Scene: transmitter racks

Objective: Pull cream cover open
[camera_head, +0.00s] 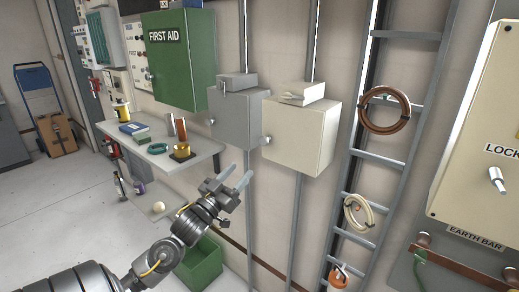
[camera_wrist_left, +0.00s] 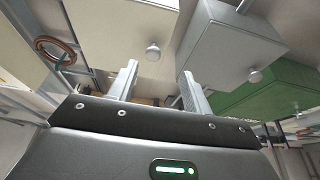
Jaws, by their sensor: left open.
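The cream cover (camera_head: 296,138) is the front of a cream wall box, with a small round knob (camera_head: 267,141) at its left edge. It looks shut. My left gripper (camera_head: 238,175) is open and empty, below and left of the cream box, fingers pointing up toward it. In the left wrist view the cream cover (camera_wrist_left: 115,22) is ahead, and its knob (camera_wrist_left: 152,52) appears between and just beyond the open fingertips (camera_wrist_left: 160,69). The gripper looks apart from the knob. My right gripper is not in view.
A grey box (camera_head: 236,120) with its own knob (camera_head: 211,121) hangs left of the cream box. A green first aid cabinet (camera_head: 180,62) and a shelf (camera_head: 160,148) are farther left. A cable ladder (camera_head: 372,157) with coils stands right. A green crate (camera_head: 203,263) is on the floor.

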